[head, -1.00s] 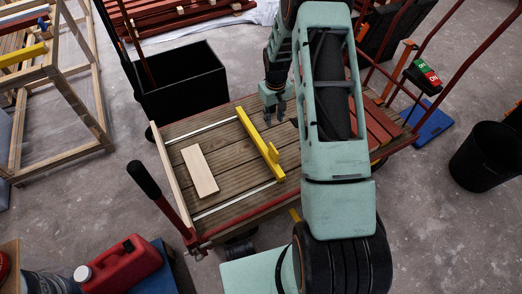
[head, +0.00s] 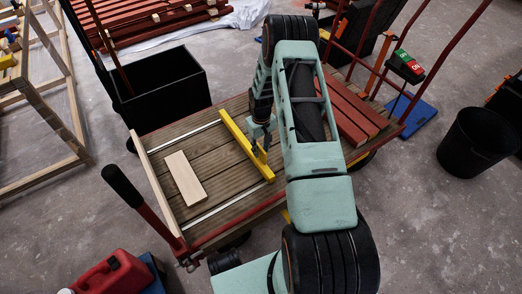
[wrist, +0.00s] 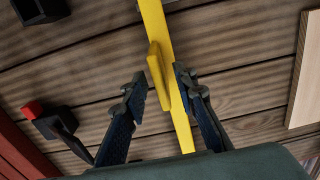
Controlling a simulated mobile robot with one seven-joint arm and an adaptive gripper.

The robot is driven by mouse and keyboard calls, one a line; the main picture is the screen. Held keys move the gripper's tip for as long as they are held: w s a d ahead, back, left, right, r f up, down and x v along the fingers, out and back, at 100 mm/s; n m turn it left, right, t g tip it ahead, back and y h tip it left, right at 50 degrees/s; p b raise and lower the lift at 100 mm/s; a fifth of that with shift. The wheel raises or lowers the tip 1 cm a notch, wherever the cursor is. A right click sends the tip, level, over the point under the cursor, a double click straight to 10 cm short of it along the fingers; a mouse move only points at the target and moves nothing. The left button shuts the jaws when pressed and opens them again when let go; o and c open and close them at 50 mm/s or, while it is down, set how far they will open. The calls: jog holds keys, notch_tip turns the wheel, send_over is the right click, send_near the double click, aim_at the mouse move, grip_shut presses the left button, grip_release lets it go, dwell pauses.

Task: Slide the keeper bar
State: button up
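The keeper bar (head: 237,132) is a yellow batten lying across two pale metal rails on a plank-decked cart (head: 215,187). A raised yellow grip piece stands on it near its front end, and shows in the wrist view (wrist: 157,75). My gripper (head: 262,141) is low over the bar at this grip piece. In the wrist view my gripper (wrist: 160,80) is open, one finger to each side of the grip piece, with gaps showing. I cannot tell how far the fingertips are above the deck. My arm hides part of the deck to the right.
A pale wooden board (head: 185,178) lies on the deck left of the bar, with clear planks between. A pale upright strip (head: 155,185) edges the cart's left end. Reddish battens (head: 350,113) lie on the right. A black bin (head: 165,92) stands behind.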

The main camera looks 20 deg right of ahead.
jog(key=shift+f, duration=0.1)
jog(key=shift+c, duration=0.6)
grip_shut()
jog(key=s+a, duration=0.3)
jog(key=a, duration=1.1)
jog(key=s+a, duration=0.3)
jog(key=a, duration=1.2)
jog(key=shift+a, duration=0.1)
jog(key=shift+o, duration=0.6)
grip_release()
jog(key=shift+w, duration=0.15)
notch_tip(320, 180, up, 12)
